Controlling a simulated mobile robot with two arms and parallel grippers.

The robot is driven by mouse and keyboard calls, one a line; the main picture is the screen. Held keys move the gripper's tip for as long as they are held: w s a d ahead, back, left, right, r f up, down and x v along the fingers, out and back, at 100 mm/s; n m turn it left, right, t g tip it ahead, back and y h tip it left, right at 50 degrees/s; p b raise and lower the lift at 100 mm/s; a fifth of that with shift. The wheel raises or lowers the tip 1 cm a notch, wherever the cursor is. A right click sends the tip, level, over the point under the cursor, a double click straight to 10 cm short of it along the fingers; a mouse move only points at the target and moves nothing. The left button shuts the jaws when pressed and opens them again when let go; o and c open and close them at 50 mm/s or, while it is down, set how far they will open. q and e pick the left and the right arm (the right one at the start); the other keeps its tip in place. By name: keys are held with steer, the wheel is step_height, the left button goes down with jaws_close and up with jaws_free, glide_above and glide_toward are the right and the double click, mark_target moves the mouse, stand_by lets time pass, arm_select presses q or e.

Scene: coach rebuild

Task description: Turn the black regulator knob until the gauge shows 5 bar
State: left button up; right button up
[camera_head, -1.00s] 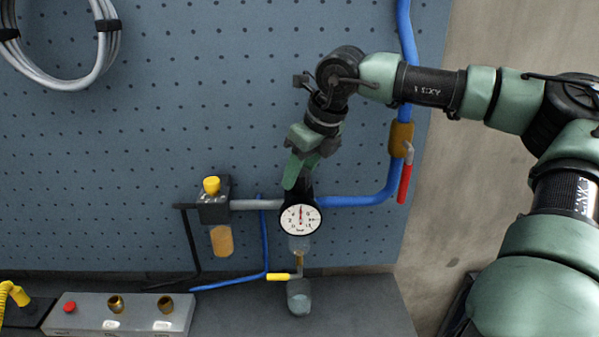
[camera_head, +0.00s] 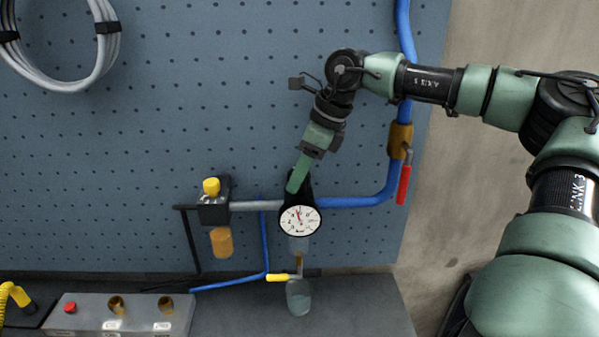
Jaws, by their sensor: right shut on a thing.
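The gauge (camera_head: 299,220) has a round white dial in a black rim and sits on the pipe line in front of the pegboard. Its red needle points up and slightly left; the numbers are too small to read. My right gripper (camera_head: 297,184) reaches down from above to the black regulator knob (camera_head: 308,186) just above the gauge. It is shut on the knob, and its green finger covers part of it. A clear bowl hangs below the gauge. My left gripper is not in view.
A blue pipe (camera_head: 355,202) runs right, then up past a red-handled valve (camera_head: 404,183). A yellow-topped unit (camera_head: 212,205) stands left of the gauge. A grey box (camera_head: 120,315) with a red button and a clear cup (camera_head: 299,297) are on the bench. A cable coil hangs upper left.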

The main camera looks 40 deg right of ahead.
stand_by(0.3)
steer(key=o, duration=1.4)
steer(key=shift+c, duration=0.2)
steer(key=shift+r, duration=0.1)
steer(key=shift+d+r+b, duration=0.1)
steer(key=shift+r+b, duration=0.2)
steer(key=b+v, duration=0.2)
steer(key=v, duration=0.5)
